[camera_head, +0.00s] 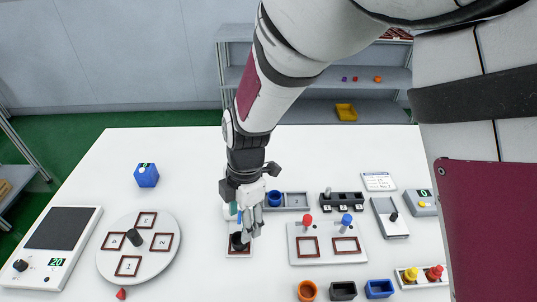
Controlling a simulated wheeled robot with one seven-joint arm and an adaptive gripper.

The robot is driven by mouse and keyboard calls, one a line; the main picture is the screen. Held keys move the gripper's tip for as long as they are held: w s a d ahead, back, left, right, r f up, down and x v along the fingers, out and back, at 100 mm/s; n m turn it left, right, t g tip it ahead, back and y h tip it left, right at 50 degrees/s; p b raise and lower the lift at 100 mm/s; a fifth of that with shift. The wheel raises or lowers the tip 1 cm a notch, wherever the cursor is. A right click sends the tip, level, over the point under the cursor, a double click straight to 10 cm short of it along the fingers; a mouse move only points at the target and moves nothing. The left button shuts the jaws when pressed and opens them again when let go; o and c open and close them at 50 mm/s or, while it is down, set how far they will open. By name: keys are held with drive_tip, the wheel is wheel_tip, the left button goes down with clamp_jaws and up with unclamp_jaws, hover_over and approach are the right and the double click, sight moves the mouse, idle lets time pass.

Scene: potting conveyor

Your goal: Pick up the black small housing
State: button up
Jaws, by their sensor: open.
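A small black round housing (237,242) stands on a white plate with a dark brown square frame (238,253), near the middle of the table. My gripper (246,233) points down right at it, with the fingertips at its upper right side. The fingers are open and partly cover the housing. I cannot tell whether they touch it. A black box-shaped housing (343,291) stands at the front edge, between an orange round one (307,291) and a blue box-shaped one (379,289).
A round turntable (110,262) with framed slots and a black knob lies left, beside a scale (60,240). A blue cup (274,198) sits in a grey tray behind my gripper. A framed plate (327,256) with red and blue knobs stands right. The back left table is mostly clear.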

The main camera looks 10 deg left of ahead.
sight(240, 243)
drive_tip(key=shift+s+a+f+p, duration=0.15)
drive_tip(key=shift+s+f, duration=0.05)
drive_tip(key=shift+f, duration=0.8)
drive_tip(key=shift+s+a+f+p, duration=0.1)
drive_tip(key=shift+s+a+f, duration=0.1)
drive_tip(key=shift+f, duration=0.75)
drive_tip(key=shift+s+a+f+p, duration=0.1)
drive_tip(key=shift+s+f+p, duration=0.1)
drive_tip(key=shift+f, duration=0.8)
drive_tip(key=c, duration=1)
drive_tip(key=shift+r, duration=0.1)
